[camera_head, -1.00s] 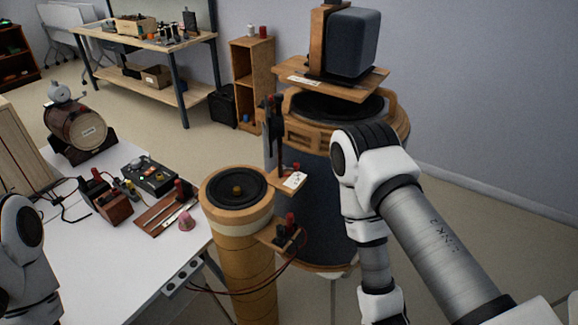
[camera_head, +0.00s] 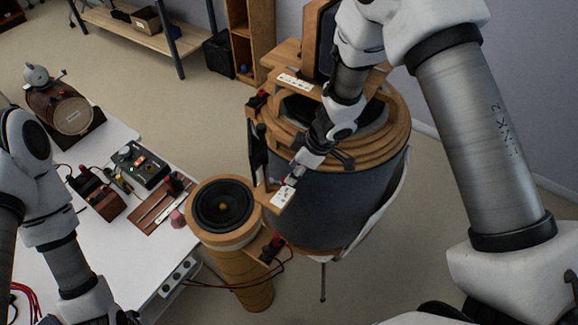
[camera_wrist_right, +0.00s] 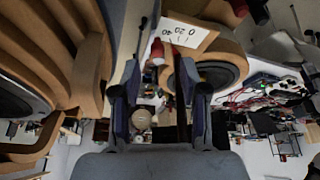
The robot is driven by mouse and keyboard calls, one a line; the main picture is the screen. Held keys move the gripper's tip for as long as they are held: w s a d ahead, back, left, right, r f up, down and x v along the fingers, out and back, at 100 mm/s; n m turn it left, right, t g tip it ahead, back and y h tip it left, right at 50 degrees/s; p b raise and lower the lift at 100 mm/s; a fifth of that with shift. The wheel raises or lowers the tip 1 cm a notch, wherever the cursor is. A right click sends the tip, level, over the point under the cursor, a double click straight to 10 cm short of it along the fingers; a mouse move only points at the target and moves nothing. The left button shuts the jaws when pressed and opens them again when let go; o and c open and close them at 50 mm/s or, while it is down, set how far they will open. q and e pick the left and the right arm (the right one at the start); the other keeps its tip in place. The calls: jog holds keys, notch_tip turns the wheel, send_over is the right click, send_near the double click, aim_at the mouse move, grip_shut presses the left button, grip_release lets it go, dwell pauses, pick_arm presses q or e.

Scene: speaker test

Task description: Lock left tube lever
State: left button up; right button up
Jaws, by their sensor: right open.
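The left tube (camera_head: 230,256) is an upright wooden cylinder with a black speaker cone on top, beside a larger grey drum-shaped speaker. A black and red lever fitting (camera_head: 271,247) sits on a small wooden bracket at the tube's right side. A wooden plate with a white scale label (camera_head: 284,196) lies just above it. My right gripper (camera_head: 287,184) points down-left over this plate; its fingertips are hard to make out there. In the right wrist view its fingers (camera_wrist_right: 162,95) stand apart, with a red part (camera_wrist_right: 158,51) and the scale plate (camera_wrist_right: 187,32) beyond them. Contact is unclear. My left gripper is out of view.
A white table (camera_head: 105,250) on the left carries a small barrel (camera_head: 68,112), a control box (camera_head: 140,165) and a tool board (camera_head: 160,205). The large wood-rimmed speaker (camera_head: 330,205) stands right of the tube. Red wires hang below the lever.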

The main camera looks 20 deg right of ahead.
jog(key=x, duration=0.6)
jog(key=shift+w, duration=0.4)
jog(key=shift+w+f, duration=0.1)
jog(key=shift+f, duration=0.05)
jog(key=shift+s+r, duration=0.25)
jog(key=shift+s, duration=0.1)
jog(key=shift+c, duration=1)
jog(key=shift+s+r, duration=0.1)
jog(key=shift+s, duration=0.05)
jog(key=c, duration=0.5)
grip_shut()
